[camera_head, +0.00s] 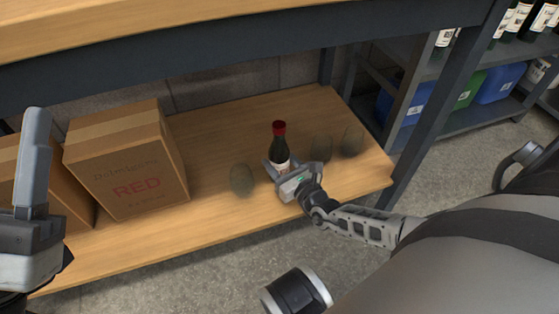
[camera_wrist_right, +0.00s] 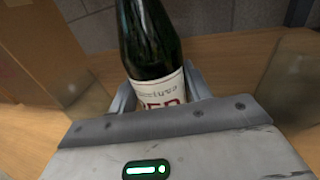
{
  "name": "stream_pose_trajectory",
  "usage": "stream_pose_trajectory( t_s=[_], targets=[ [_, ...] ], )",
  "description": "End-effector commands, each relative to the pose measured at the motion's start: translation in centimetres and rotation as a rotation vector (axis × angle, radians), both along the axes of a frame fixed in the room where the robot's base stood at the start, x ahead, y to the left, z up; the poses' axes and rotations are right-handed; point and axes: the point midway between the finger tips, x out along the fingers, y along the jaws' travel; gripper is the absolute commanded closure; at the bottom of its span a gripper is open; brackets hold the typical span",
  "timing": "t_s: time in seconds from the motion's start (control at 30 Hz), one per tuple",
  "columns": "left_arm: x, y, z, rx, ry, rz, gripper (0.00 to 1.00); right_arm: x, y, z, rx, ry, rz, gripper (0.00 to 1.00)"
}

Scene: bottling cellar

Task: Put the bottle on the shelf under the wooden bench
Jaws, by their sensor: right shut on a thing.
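The bottle (camera_head: 279,149) is dark green glass with a red cap and a pale label. It stands upright over the lower wooden shelf (camera_head: 240,115) under the bench (camera_head: 190,28). My right gripper (camera_head: 278,166) is shut on it around the label. The gripper hides the bottle's base, so I cannot tell whether it touches the shelf. In the right wrist view the bottle (camera_wrist_right: 150,40) sits between the two fingers (camera_wrist_right: 160,95). My left gripper (camera_head: 33,165) is at the left edge, away from the bottle; its jaw opening does not show clearly.
A cardboard box (camera_head: 125,160) marked RED stands on the shelf at left, with another box beside it. Translucent rounded objects stand near the bottle, one at left (camera_head: 242,180) and two at right (camera_head: 321,148). A dark bench leg (camera_head: 435,100) bounds the right end.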

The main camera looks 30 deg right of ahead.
Motion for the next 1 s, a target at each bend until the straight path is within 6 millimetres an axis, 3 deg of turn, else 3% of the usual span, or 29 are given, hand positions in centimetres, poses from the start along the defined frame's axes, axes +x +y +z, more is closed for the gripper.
stream_pose_trajectory(
  t_s=[0.03,0.1,0.47,0.53,0.8,1.0],
  targets=[
    [0.0,0.0,0.0,-0.001,0.001,-0.001,0.47,0.0,0.0,-0.1,0.0,0.001,0.0,0.43],
    [0.0,0.0,0.0,-0.001,0.002,0.0,0.47,0.0,0.0,0.0,0.001,0.0,0.0,0.29],
    [0.0,0.0,0.1,-0.001,0.0,-0.001,0.47,-0.1,0.0,0.4,0.001,-0.001,0.0,0.29],
    [0.2,0.0,0.4,-0.007,0.021,-0.006,0.47,-1.1,-0.1,0.3,-0.001,0.003,0.001,0.29],
    [1.6,0.3,-2.8,-0.069,0.316,-0.015,0.47,-6.9,-0.2,0.5,-0.002,0.005,0.001,0.29],
    [1.8,0.3,-4.3,-0.096,0.444,-0.027,0.47,-10.4,-0.3,0.4,-0.001,0.002,0.0,0.29]
  ],
)
